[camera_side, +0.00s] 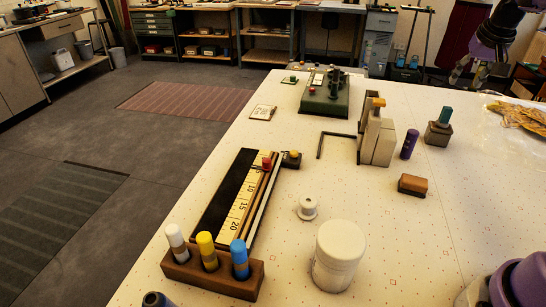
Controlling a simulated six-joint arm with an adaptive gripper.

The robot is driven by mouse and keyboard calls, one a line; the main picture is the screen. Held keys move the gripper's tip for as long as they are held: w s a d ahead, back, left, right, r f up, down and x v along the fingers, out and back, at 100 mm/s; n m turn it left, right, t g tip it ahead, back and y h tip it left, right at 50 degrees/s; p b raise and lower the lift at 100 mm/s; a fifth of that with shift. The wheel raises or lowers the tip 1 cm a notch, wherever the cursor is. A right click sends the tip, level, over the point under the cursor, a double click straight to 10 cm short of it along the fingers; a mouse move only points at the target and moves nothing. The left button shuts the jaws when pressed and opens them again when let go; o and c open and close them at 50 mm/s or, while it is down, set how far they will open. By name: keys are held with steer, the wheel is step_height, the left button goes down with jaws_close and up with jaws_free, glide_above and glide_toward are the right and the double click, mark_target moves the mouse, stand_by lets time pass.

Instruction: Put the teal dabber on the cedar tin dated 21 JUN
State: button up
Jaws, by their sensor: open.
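A small teal piece (445,114), which looks like the teal dabber, stands upright on a squat grey-brown block or tin (438,134) at the right of the white table. I cannot read a date on any tin, so I cannot tell which one is the cedar tin dated 21 JUN. My gripper (469,73) is open at the top right, beyond the teal piece and apart from it. I see nothing between its fingers, though they are small and dark here.
A purple cylinder (409,144) and pale upright slabs (377,140) stand left of the teal piece. A brown block (413,185) lies nearer. A wooden rack (213,275) holds white, yellow and blue sticks. A white jar (337,257) stands in front. Table between jar and brown block is clear.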

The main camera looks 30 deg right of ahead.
steer(key=s+a+r+n+t+y, duration=0.1)
steer(key=a+r+n, duration=0.1)
steer(key=a, duration=0.8)
steer(key=s+a+r+n+t, duration=0.1)
steer(key=a+r+n, duration=0.15)
steer(key=a, duration=0.65)
steer(key=s+a+f+n+y, duration=0.2)
steer(key=s+a+f+n, duration=0.2)
steer(key=s+a, duration=0.6)
step_height(320, 180, down, 2)
steer(key=shift+s+a+f, duration=0.1)
steer(key=shift+s+a, duration=0.05)
steer(key=shift+a, duration=0.95)
